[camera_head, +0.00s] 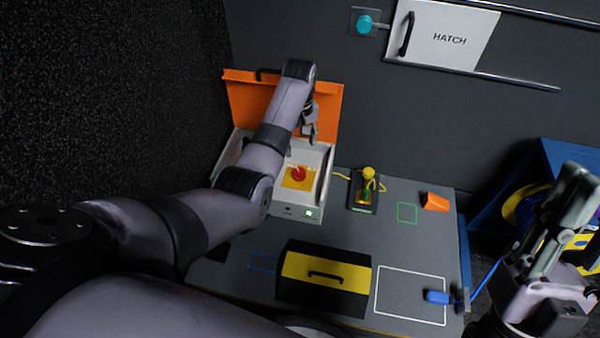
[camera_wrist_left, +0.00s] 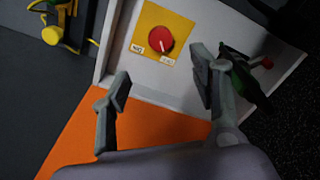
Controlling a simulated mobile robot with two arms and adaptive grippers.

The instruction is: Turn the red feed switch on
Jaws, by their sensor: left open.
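A red round knob (camera_head: 299,174) with a pale pointer line sits on a yellow plate (camera_head: 287,182) inside a pale box (camera_head: 322,192). The box's orange lid (camera_head: 330,99) stands open at the back. The knob (camera_wrist_left: 161,39) also shows in the left wrist view, its line pointing toward one of two small labels that I cannot read surely. My left gripper (camera_head: 311,132) is above the rear of the box; its open, empty fingers (camera_wrist_left: 162,78) lie on either side below the knob in the wrist view, apart from it. My right gripper (camera_head: 570,215) is at the far right, its jaw state unclear.
A dark part with a red tip (camera_wrist_left: 266,62) is partly hidden by a finger. A yellow-knobbed device (camera_head: 368,174), an orange wedge (camera_head: 435,202), a black-and-yellow drawer (camera_head: 325,272) and a blue plug (camera_head: 437,297) are on the bench. A hatch (camera_head: 447,37) is on the wall.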

